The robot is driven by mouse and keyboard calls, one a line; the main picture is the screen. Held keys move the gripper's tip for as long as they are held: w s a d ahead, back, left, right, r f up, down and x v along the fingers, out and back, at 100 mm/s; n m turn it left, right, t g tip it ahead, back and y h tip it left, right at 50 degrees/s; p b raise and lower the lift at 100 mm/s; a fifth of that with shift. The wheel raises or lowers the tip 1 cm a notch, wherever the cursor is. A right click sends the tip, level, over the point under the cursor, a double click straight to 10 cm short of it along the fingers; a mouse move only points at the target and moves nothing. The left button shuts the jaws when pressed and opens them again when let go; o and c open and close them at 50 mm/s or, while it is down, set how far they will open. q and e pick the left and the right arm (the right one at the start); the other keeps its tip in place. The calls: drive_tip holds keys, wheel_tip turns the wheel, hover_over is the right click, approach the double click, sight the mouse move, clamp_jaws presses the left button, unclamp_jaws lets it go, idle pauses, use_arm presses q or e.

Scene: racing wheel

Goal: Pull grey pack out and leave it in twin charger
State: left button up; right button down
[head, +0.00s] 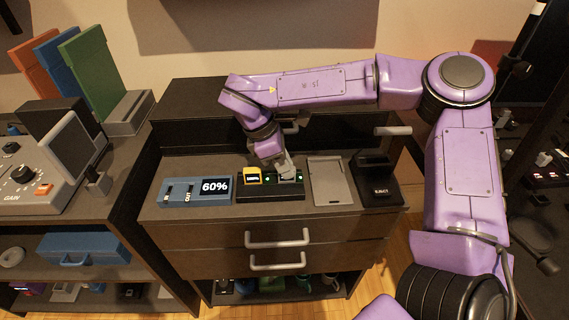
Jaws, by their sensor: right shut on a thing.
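The twin charger (271,194) is a dark, low block on the cabinet top with small green lights. A yellow pack (253,175) sits in its left bay. A grey pack (291,177) is at its right bay, partly hidden by my right gripper (286,170). My right gripper reaches down from above and is shut on the grey pack. I cannot tell whether the pack is fully seated. A black dock marked EJECT (378,186) stands at the right end of the cabinet top, with an empty-looking top. My left gripper is not in view.
A blue unit showing 60% (197,191) stands left of the charger. A flat grey plate (329,184) lies between charger and dock. A raised dark ledge (200,125) runs behind. A grey monitor console (70,155) stands on the left bench.

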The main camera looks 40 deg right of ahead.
drive_tip(key=c, duration=0.9)
unclamp_jaws()
drive_tip(key=shift+c, duration=0.2)
drive_tip(key=v, duration=1)
drive_tip(key=shift+r+p, duration=0.25)
drive_tip(key=shift+p, duration=0.2)
drive_tip(key=shift+w, duration=0.1)
